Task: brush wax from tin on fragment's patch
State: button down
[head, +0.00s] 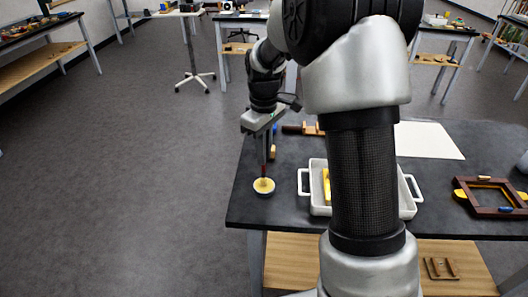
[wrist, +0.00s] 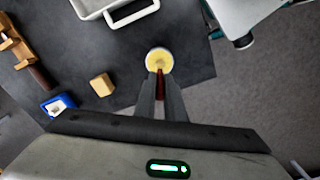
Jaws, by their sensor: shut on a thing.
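My gripper (head: 266,142) is shut on a brush with a red handle (head: 264,170), held upright over the left part of the dark table. The small round tin (head: 258,192) with yellow wax stands near the table's left edge. The brush's lower end is at the wax in the head view. In the wrist view the brush (wrist: 160,86) lies between my fingers (wrist: 160,98), and its far end meets the tin (wrist: 152,53). The bristles cannot be made out. A brown frame piece (head: 487,211) with yellow ends lies at the right; whether it is the fragment is unclear.
A white tray (head: 304,184) with a yellow thing (head: 327,187) inside stands right of the tin, partly hidden by my arm. A wooden block (wrist: 102,85), a blue-and-white item (wrist: 58,105) and a wooden tool (wrist: 18,45) lie nearby. A white sheet (head: 428,140) lies at the back.

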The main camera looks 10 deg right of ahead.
jog(key=shift+r+p, duration=2.35)
jog(key=shift+r, duration=1.05)
jog(key=shift+f, duration=0.1)
